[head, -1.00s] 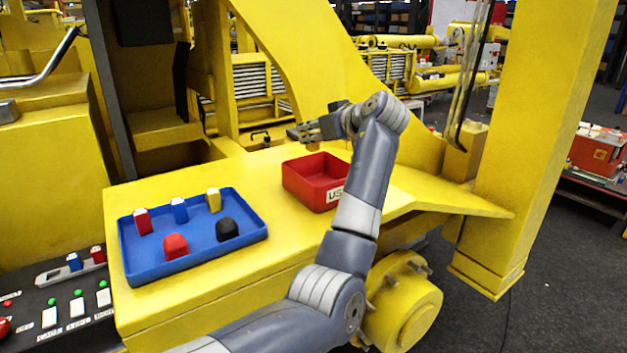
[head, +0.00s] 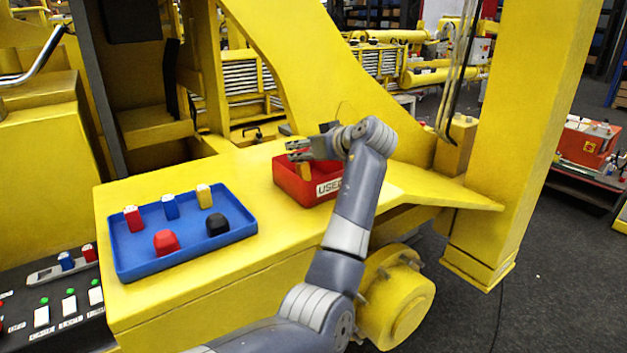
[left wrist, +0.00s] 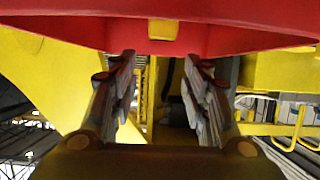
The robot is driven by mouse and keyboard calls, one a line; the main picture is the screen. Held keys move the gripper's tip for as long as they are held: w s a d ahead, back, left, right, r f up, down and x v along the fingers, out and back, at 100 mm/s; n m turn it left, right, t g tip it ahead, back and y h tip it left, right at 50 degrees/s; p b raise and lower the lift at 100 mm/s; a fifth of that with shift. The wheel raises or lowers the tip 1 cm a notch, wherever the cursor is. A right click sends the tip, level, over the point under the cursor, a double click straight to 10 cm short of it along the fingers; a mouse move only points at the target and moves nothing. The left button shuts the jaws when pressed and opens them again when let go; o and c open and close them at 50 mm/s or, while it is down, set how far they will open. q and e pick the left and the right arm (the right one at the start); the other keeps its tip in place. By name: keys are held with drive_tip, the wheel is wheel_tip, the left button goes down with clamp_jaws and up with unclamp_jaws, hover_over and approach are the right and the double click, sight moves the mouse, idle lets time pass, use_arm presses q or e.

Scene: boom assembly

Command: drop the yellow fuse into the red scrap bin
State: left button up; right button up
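The red scrap bin (head: 313,192), with a white label, stands on the yellow deck. A yellow fuse (head: 304,172) shows inside the bin's walls, below my left gripper (head: 298,151). Whether it rests on the bin floor is hard to tell. In the left wrist view the fingers (left wrist: 160,100) are spread with nothing between them. The yellow fuse (left wrist: 163,29) shows there against the red bin (left wrist: 220,38), beyond the finger gap. Another yellow fuse (head: 204,196) stands in the blue tray (head: 180,262). My right gripper is not in view.
The blue tray also holds a red fuse (head: 133,219), a blue fuse (head: 171,207), a red cap (head: 166,242) and a black cap (head: 217,225). A control panel (head: 60,309) sits at lower left. The yellow deck is clear between tray and bin.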

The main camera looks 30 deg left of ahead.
use_arm(q)
drive_tip(key=shift+a, duration=0.1)
drive_tip(key=shift+s+d+r, duration=0.1)
drive_tip(key=shift+d, duration=0.1)
drive_tip(key=v, duration=1.1)
drive_tip(key=shift+d+r, duration=0.2)
drive_tip(key=shift+d, duration=0.05)
drive_tip(key=shift+f, duration=0.1)
